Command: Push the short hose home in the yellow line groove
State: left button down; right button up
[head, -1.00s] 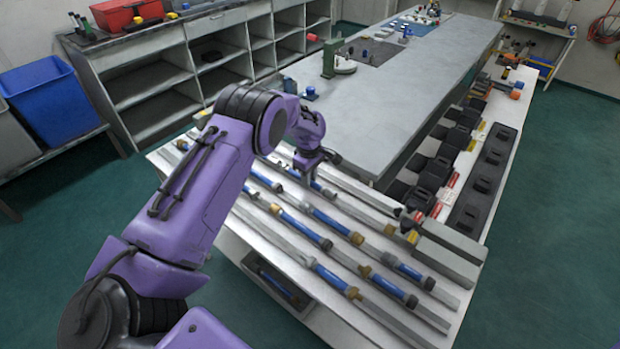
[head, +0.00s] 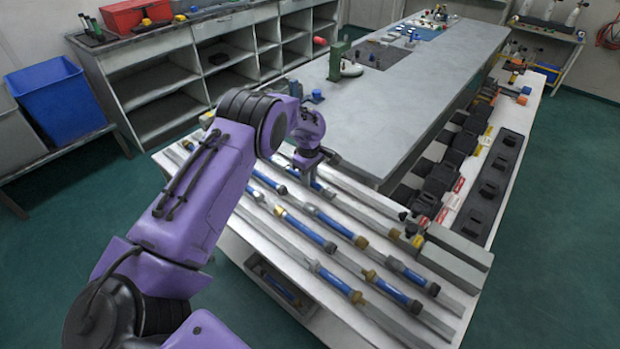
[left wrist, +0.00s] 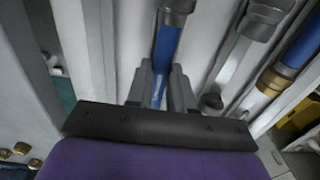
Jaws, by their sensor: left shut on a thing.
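My left gripper (head: 311,181) is low over the far side of the sloped panel of long grooves. In the left wrist view its fingers (left wrist: 160,90) are shut on a blue hose (left wrist: 167,45) with a grey end fitting (left wrist: 177,6). In the head view the gripper mostly hides this hose; a little blue (head: 317,187) shows beside the fingers. I cannot tell how deep the hose sits in its groove. A small yellow tag (head: 418,241) is at the right end of the panel. My right gripper is out of view.
Several blue hoses with brass or grey fittings, such as one nearer me (head: 330,278), lie along the panel rails. A grey worktop (head: 400,120) stands just behind. Black cases (head: 490,185) line the right side. A blue tub (head: 55,95) stands at left.

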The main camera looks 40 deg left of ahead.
pick_arm(q)
jog(key=c, duration=0.9)
grip_release()
notch_tip(320, 180, up, 11)
jog(key=shift+a+f+b, duration=0.1)
jog(key=shift+f+b, duration=0.1)
jog(key=shift+b, duration=0.8)
